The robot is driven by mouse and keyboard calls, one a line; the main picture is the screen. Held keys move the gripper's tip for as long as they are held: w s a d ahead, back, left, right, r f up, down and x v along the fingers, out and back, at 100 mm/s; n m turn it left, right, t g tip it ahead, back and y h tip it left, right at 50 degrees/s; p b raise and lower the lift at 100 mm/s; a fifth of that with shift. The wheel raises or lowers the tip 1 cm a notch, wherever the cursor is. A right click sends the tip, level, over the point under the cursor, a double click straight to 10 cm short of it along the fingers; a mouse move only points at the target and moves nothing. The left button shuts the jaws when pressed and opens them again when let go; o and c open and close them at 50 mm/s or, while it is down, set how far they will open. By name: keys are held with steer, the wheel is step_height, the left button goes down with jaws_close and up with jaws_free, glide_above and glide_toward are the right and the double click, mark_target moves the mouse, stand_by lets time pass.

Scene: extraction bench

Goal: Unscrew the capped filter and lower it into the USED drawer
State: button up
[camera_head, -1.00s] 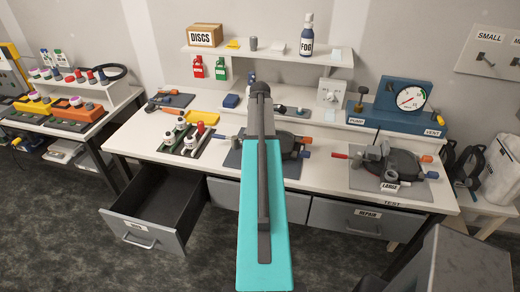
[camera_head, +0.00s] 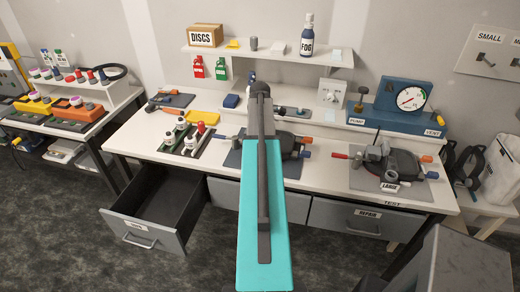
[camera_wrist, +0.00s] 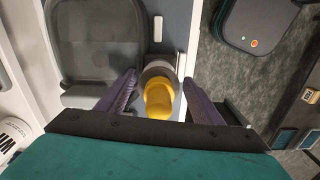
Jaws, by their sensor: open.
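A yellow cap (camera_wrist: 159,100) shows in the wrist view, at the end of a grey round collar (camera_wrist: 158,70) beside a dark grey unit (camera_wrist: 95,40). This looks like the capped filter. My gripper (camera_wrist: 160,84) is open, with one finger on each side of the cap and collar; I cannot tell whether either finger touches. In the head view my arm hides the gripper and the cap. An open, dark-lined drawer (camera_head: 150,238) stands out from the bench at left; its front label is too small to read.
The bench (camera_head: 325,178) holds a rack of white and red-topped parts (camera_head: 183,138) at left and a unit marked LARGE (camera_head: 400,165) at right. A blue gauge stand (camera_head: 400,108) and a shelf (camera_head: 270,54) are at the back.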

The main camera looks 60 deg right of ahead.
steer(key=m, duration=0.7)
steer(key=shift+s, duration=0.1)
steer(key=m, duration=0.7)
steer(key=shift+m, duration=0.4)
steer(key=m, duration=0.5)
steer(key=shift+m, duration=2.9)
steer(key=shift+c, duration=0.5)
steer(key=c, duration=1.1)
steer(key=shift+c, duration=0.2)
steer(key=shift+n, duration=0.3)
